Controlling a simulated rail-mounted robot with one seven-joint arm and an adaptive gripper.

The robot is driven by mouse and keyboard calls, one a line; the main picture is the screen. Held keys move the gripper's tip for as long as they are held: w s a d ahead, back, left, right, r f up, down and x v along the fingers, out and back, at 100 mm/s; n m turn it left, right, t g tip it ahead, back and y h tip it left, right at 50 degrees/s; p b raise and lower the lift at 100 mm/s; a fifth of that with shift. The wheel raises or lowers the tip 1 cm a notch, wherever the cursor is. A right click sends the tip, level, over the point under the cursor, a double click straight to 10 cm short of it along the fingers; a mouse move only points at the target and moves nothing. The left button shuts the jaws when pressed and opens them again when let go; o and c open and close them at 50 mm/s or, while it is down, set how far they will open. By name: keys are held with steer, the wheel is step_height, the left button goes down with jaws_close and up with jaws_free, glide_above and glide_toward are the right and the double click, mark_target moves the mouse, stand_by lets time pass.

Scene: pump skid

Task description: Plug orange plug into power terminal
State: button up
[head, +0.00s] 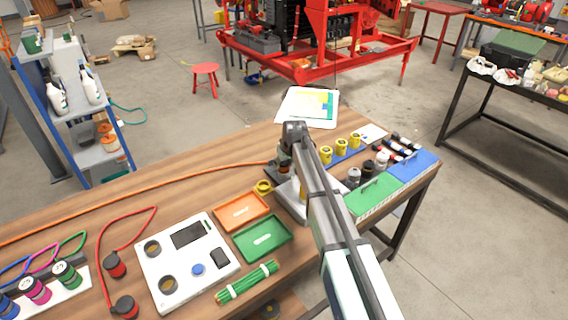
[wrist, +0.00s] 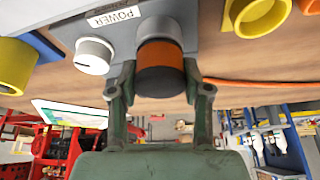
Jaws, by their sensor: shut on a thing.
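The orange plug (wrist: 160,55), dark with an orange band, is between the fingers of my gripper (wrist: 159,72) in the wrist view. My gripper is shut on it. The plug's orange-banded end meets the round grey socket of the power terminal (wrist: 165,17), beside a label reading POWER. They look in line and touching; I cannot tell how deep the plug sits. In the head view the terminal's light grey box (head: 292,207) stands on the bench, partly hidden by my arm. My gripper (head: 284,163) is small and partly hidden there.
A white knob (wrist: 93,56) sits beside the socket. The orange cable (head: 150,192) runs left across the bench. A yellow ring (head: 263,187), an orange tray (head: 241,211) and a green tray (head: 262,238) lie left of the terminal. Yellow cups (head: 340,147) stand to the right.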

steer(key=shift+f, duration=0.15)
steer(key=o, duration=1.4)
steer(key=shift+c, duration=0.2)
steer(key=v, duration=1.2)
steer(key=shift+w+d, duration=0.1)
